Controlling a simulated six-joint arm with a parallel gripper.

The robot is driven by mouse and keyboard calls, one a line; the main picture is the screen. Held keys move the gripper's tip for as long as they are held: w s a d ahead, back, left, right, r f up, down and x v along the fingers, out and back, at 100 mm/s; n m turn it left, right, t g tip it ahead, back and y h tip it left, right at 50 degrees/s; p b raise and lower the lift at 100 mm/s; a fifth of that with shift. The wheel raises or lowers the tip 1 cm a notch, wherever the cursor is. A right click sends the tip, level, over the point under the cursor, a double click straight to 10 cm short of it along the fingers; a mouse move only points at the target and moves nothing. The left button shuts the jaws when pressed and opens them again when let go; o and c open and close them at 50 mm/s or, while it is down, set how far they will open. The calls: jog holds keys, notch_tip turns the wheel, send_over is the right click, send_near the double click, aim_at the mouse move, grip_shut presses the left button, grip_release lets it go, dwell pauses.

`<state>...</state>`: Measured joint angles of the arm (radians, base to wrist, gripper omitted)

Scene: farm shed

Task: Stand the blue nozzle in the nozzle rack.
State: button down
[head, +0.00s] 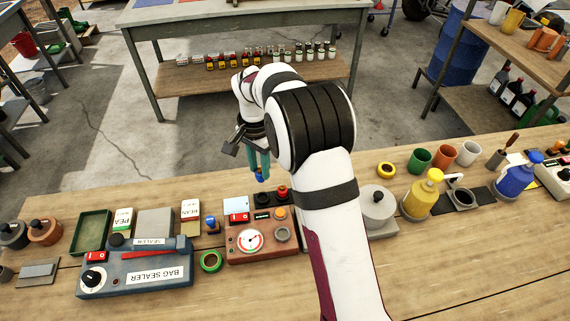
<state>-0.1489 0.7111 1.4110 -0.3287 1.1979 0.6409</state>
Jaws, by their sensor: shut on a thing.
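My gripper (259,170) is in the head view, left of my forearm, with its teal fingers pointing down. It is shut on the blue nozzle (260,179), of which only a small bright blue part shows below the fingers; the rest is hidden. The gripper appears above the back edge of the bench, behind the red-brown gauge box. I cannot pick out the nozzle rack for certain; my arm hides part of the bench.
The wooden bench (400,275) holds a blue bag sealer (135,272), the gauge box (262,243), a green tray (91,231) and a green ring (211,262). At right stand a grey lidded pot (378,205), yellow bottle (424,190), blue bottle (513,178) and cups (419,159).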

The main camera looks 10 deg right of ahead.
jog(key=shift+f, duration=4.1)
jog(key=shift+f, duration=0.3)
jog(key=c, duration=0.5)
grip_release()
jog(key=shift+o, duration=0.3)
jog(key=o, duration=0.4)
jog(key=shift+o, duration=0.2)
jog(key=shift+r, duration=4)
